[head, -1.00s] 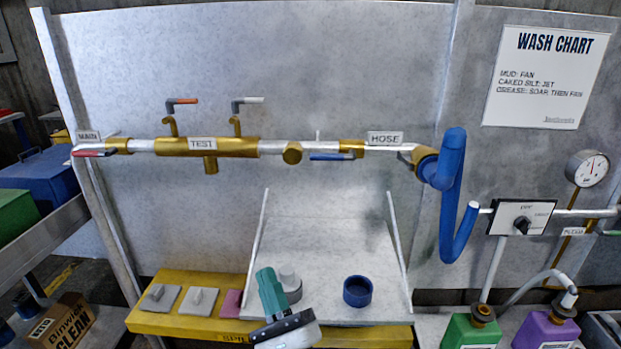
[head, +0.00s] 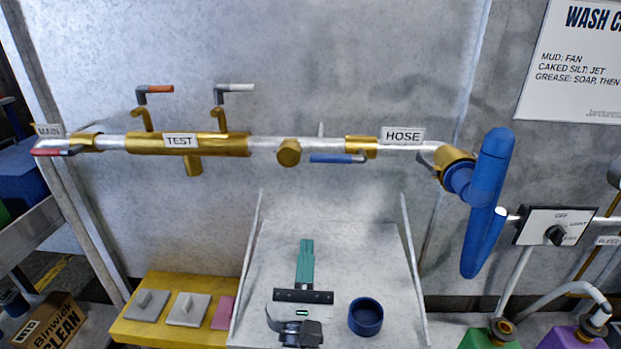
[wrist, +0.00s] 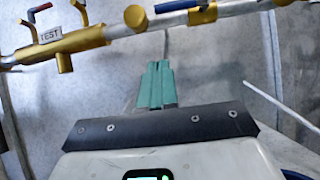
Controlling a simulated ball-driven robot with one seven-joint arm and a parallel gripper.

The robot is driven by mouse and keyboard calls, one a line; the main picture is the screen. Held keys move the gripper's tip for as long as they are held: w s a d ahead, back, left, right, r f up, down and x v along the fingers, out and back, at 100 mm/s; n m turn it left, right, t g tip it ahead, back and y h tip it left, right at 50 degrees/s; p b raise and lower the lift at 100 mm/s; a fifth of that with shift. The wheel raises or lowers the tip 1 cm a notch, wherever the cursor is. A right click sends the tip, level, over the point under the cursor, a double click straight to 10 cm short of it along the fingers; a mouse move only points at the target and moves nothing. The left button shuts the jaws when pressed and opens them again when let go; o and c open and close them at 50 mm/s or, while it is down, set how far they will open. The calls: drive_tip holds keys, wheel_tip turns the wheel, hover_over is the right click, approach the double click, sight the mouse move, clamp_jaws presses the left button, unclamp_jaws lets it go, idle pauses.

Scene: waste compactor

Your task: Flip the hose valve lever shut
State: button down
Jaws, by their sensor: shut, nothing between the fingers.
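The hose valve has a blue lever (head: 332,158) that lies along the pipe, just left of its brass body (head: 361,147) near the HOSE label (head: 403,134). In the wrist view a blue piece (wrist: 198,4) shows at the top edge, partly cut off. My gripper (head: 306,243), with green fingers, is below the pipe in front of the sloped panel. It is shut and empty, pointing up and clear of the lever. The green fingers (wrist: 157,66) also show shut in the wrist view, below the pipe.
The TEST manifold (head: 187,144) carries an orange and a grey lever above it. The red MAIN lever (head: 56,151) is at far left. A thick blue hose (head: 482,220) hangs at right. A blue cup (head: 366,316) stands on the panel. The wall before the lever is clear.

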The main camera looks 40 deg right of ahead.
sight(336, 155)
drive_tip(key=s+a+r+p+x, duration=0.1)
drive_tip(key=p+x, duration=0.5)
drive_tip(key=x, duration=0.7)
drive_tip(key=shift+r, duration=0.65)
drive_tip(key=shift+a+m, duration=0.15)
drive_tip(key=shift+m, duration=0.15)
